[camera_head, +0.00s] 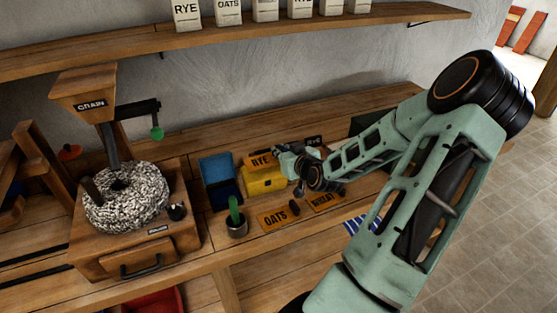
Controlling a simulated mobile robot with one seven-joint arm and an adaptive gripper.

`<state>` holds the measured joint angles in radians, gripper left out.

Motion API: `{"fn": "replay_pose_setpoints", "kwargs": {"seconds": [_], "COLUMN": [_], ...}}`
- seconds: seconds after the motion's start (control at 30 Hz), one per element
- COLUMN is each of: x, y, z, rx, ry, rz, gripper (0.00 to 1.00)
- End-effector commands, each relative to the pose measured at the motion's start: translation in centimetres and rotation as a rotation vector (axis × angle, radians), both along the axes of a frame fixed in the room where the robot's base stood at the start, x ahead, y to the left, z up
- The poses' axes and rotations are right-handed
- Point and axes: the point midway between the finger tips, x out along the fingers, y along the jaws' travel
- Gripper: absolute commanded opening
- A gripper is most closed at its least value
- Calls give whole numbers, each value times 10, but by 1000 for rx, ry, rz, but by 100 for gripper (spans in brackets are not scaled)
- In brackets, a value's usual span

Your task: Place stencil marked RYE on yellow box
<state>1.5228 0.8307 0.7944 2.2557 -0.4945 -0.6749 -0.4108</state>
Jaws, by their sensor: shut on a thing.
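The orange stencil marked RYE (258,161) is at the top of the yellow box (262,182), over its upper part. I cannot tell whether it touches the box or is held just above it. My gripper (279,153) reaches in from the right and is shut on the stencil's right end. My wrist and forearm hide the space to the right of the yellow box.
A blue box (218,178) stands just left of the yellow box. A pot with a green handle (236,220), an OATS stencil (274,217) and a WHEAT stencil (322,201) are in front. A grain mill (126,205) stands left; a shelf (250,36) runs above.

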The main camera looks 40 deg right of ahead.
Motion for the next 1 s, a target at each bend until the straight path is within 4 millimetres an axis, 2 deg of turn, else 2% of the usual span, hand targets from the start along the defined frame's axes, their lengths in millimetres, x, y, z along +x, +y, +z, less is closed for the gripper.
{"fn": "replay_pose_setpoints", "kwargs": {"seconds": [0.17,0.4,0.83,0.87,1.0], "x": [8,8,8,7,7], "y": [0,-1,-1,-1,-1], "z": [-9,-36,-42,-41,-41], "rx": [2,2,-2,0,0], "ry": [-1,-1,-2,0,0], "rz": [0,-1,-1,-1,0], "gripper": [0,0,0,14,29]}}
